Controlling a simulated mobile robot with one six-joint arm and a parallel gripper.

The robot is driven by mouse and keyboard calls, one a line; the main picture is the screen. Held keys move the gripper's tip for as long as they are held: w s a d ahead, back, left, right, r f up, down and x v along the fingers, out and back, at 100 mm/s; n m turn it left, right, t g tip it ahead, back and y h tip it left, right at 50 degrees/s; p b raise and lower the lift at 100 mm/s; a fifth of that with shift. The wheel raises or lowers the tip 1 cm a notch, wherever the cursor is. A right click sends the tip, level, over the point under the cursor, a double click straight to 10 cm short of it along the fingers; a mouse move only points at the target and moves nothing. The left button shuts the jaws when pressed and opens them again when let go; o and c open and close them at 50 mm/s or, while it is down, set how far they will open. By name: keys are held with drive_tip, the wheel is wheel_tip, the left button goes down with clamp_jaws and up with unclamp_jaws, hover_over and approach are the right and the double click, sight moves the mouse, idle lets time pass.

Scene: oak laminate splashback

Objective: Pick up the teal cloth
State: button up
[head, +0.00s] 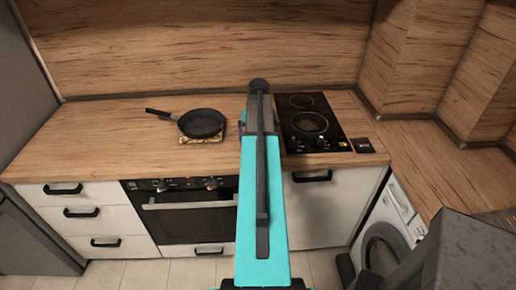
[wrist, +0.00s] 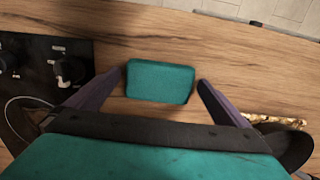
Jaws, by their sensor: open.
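The teal cloth (wrist: 160,82) shows in the wrist view as a small, thick folded rectangle lying on the wooden counter. My gripper (wrist: 159,79) is open, with one dark finger on each side of the cloth and a gap to each. I cannot tell how high the fingertips are above the counter. In the head view the cloth is not visible; my teal arm covers that part of the counter.
A black frying pan (head: 201,123) sits on a patterned mat (head: 186,140) left of my arm. A black hob (head: 311,124) with knobs lies to the right. The wooden counter (head: 80,140) is clear at the far left. A washing machine (head: 385,235) stands at right.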

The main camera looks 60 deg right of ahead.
idle(0.3)
drive_tip(key=c, duration=0.9)
drive_tip(key=shift+r, duration=0.1)
drive_tip(key=shift+c, duration=0.2)
drive_tip(key=shift+r+b, duration=0.95)
drive_tip(key=shift+r, duration=0.6)
drive_tip(key=s+a+r+b, duration=0.1)
drive_tip(key=s+a+b, duration=0.1)
drive_tip(key=s+a, duration=0.2)
drive_tip(key=s+a+b, duration=0.2)
drive_tip(key=s+a, duration=0.3)
drive_tip(key=a, duration=0.4)
drive_tip(key=shift+a+r, duration=0.15)
drive_tip(key=shift+r, duration=0.2)
drive_tip(key=shift+w, duration=0.1)
